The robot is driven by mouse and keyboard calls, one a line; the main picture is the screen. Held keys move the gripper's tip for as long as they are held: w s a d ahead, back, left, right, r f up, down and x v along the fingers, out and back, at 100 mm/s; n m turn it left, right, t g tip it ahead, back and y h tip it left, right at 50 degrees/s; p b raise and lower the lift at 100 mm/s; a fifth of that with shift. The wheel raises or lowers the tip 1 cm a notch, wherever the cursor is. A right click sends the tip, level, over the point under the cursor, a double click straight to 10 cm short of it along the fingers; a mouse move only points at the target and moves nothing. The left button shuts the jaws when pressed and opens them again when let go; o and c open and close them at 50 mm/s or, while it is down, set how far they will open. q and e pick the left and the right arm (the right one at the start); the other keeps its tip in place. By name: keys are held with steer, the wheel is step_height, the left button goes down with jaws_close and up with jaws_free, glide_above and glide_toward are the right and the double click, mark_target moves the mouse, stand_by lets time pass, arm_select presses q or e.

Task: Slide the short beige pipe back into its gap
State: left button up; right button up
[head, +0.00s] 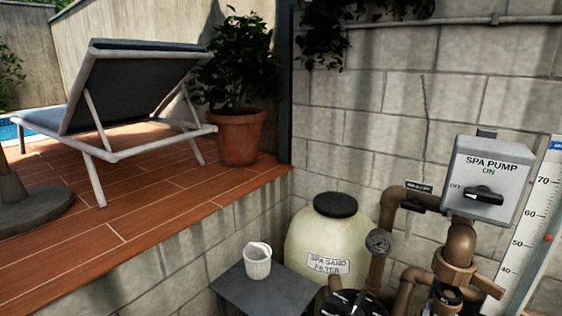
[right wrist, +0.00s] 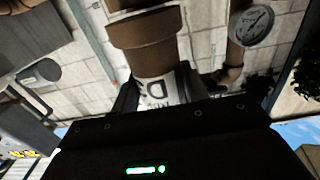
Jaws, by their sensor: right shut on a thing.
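My right gripper (right wrist: 160,92) is in the right wrist view, its two dark fingers closed on either side of a brownish-beige pipe (right wrist: 154,62). The pipe has a white label with dark letters, partly hidden by the gripper body. A wider collar (right wrist: 146,28) shows at the pipe's upper end in the picture; I cannot tell whether the two are joined. In the head view, beige pipework with a wide fitting (head: 455,269) stands below the spa pump switch box (head: 487,180). The gap cannot be made out there. Neither gripper shows in the head view.
A round gauge (right wrist: 251,25) on a pipe is close by in the right wrist view. The head view shows a sand filter tank (head: 325,240), a white bucket (head: 257,262) on a grey stand (head: 236,290), a marked ruler board (head: 536,215) and a block wall behind.

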steer(key=p+v, duration=0.2)
steer(key=v, duration=0.5)
steer(key=shift+p, duration=0.4)
stand_by(0.4)
steer(key=shift+w, duration=0.1)
stand_by(0.3)
steer(key=x, duration=0.3)
steer(key=shift+w+d+r, duration=0.1)
steer(key=shift+w, duration=0.35)
steer(key=shift+p, duration=0.75)
stand_by(1.3)
steer(key=shift+x, duration=1.5)
stand_by(0.9)
steer(key=shift+w+d, duration=0.35)
steer(key=shift+w, duration=0.1)
stand_by(0.5)
